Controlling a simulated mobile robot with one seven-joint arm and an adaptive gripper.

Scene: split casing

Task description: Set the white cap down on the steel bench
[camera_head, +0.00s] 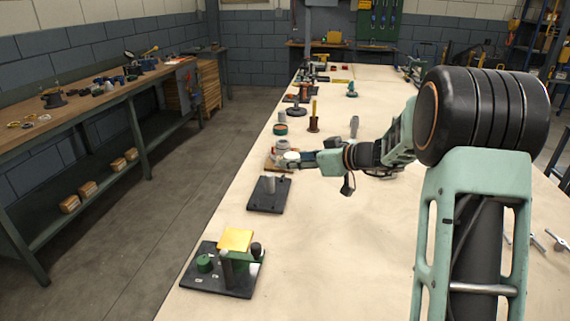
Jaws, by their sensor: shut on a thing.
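My gripper (294,160) reaches left from my arm over the long pale-topped bench (350,240), near its left edge. It is shut on the white cap (291,156), a small pale round piece at the fingertips. The cap is beside or over a brown board (270,160) that bears a grey round part (281,147). I cannot tell whether the cap touches anything below it. The fingers are small in this view and partly hide the cap. No bench surface here is plainly bare steel.
A dark plate with a grey post (268,194) stands just nearer. Closer still is a dark base (215,280) with a yellow block (236,240) and green parts. Several fixtures line the far left edge. A wood-topped workbench (60,122) stands left across the aisle. The pale top's middle is clear.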

